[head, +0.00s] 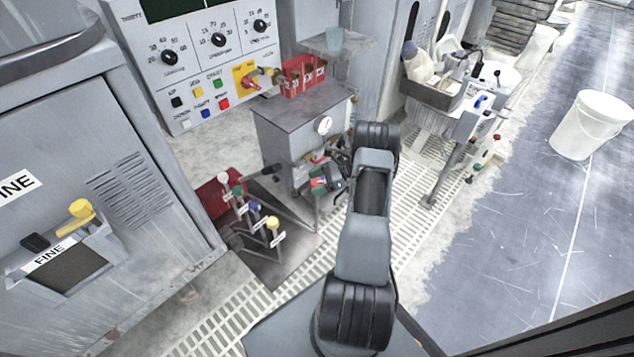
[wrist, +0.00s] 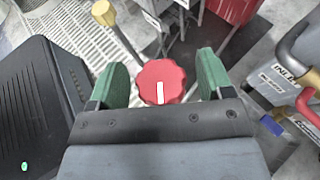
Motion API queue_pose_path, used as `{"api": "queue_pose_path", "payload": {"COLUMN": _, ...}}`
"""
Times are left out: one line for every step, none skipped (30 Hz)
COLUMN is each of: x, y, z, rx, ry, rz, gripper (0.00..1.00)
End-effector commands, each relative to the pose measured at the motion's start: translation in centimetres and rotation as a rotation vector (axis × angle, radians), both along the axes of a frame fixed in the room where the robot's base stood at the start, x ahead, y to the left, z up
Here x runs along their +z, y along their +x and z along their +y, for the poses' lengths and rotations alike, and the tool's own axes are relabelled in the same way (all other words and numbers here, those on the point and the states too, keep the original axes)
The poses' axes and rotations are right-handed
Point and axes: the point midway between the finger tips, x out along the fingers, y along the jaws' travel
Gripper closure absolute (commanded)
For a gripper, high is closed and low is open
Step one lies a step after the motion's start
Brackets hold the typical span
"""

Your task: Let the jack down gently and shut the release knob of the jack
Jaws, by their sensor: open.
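A red scalloped knob (wrist: 160,84) with a white pointer line shows in the wrist view. The line points nearly straight up and down in the picture. My gripper (wrist: 160,68) has its two green fingers apart, one on each side of the knob, with a visible gap on both sides. In the head view my gripper (head: 325,181) is low beside the grey cabinet, partly hidden by my arm. The jack's body cannot be made out clearly in either view, so its height cannot be told.
Levers with white, green, blue and yellow knobs (head: 272,222) stand left of my gripper. Pipes with an INLET label (wrist: 284,77) are close on the right in the wrist view. A grey cabinet (head: 290,125) stands behind. A white bucket (head: 590,125) is on the open floor at right.

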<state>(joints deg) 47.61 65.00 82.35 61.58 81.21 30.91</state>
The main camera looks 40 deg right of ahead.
Motion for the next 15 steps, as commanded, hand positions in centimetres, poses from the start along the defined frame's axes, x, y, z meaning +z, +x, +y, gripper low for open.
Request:
{"api": "queue_pose_path", "payload": {"x": 0.0, "y": 0.0, "z": 0.0, "rx": 0.0, "ry": 0.0, "rz": 0.0, "gripper": 0.27}}
{"api": "queue_pose_path", "payload": {"x": 0.0, "y": 0.0, "z": 0.0, "rx": 0.0, "ry": 0.0, "rz": 0.0, "gripper": 0.27}}
{"api": "queue_pose_path", "payload": {"x": 0.1, "y": 0.0, "z": -0.1, "rx": 0.0, "ry": 0.0, "rz": 0.0, "gripper": 0.27}}
{"api": "queue_pose_path", "payload": {"x": 0.1, "y": -0.1, "z": -0.2, "rx": 0.0, "ry": 0.0, "rz": 0.0, "gripper": 0.27}}
{"api": "queue_pose_path", "payload": {"x": 0.2, "y": -0.2, "z": -0.3, "rx": -0.001, "ry": 0.0, "rz": 0.0, "gripper": 0.27}}
{"api": "queue_pose_path", "payload": {"x": 0.4, "y": -0.3, "z": -0.6, "rx": -0.001, "ry": -0.001, "rz": -0.001, "gripper": 0.27}}
{"api": "queue_pose_path", "payload": {"x": 0.6, "y": -0.4, "z": -0.9, "rx": -0.001, "ry": -0.001, "rz": -0.001, "gripper": 0.27}}
{"api": "queue_pose_path", "payload": {"x": 0.7, "y": -0.6, "z": -1.3, "rx": -0.003, "ry": -0.001, "rz": -0.002, "gripper": 0.27}}
{"api": "queue_pose_path", "payload": {"x": 1.0, "y": -0.9, "z": -1.8, "rx": -0.003, "ry": -0.002, "rz": -0.002, "gripper": 0.27}}
{"api": "queue_pose_path", "payload": {"x": 1.3, "y": -1.1, "z": -2.2, "rx": -0.003, "ry": -0.002, "rz": -0.002, "gripper": 0.27}}
{"api": "queue_pose_path", "payload": {"x": 1.5, "y": -1.4, "z": -2.8, "rx": -0.003, "ry": -0.002, "rz": -0.002, "gripper": 0.27}}
{"api": "queue_pose_path", "payload": {"x": 1.8, "y": -1.7, "z": -3.5, "rx": -0.004, "ry": -0.002, "rz": -0.002, "gripper": 0.27}}
{"api": "queue_pose_path", "payload": {"x": 2.1, "y": -2.0, "z": -4.0, "rx": -0.004, "ry": -0.002, "rz": -0.002, "gripper": 0.27}}
{"api": "queue_pose_path", "payload": {"x": 2.3, "y": -2.3, "z": -4.5, "rx": -0.004, "ry": -0.002, "rz": -0.001, "gripper": 0.27}}
{"api": "queue_pose_path", "payload": {"x": 2.6, "y": -2.7, "z": -5.2, "rx": -0.004, "ry": -0.001, "rz": 0.0, "gripper": 0.27}}
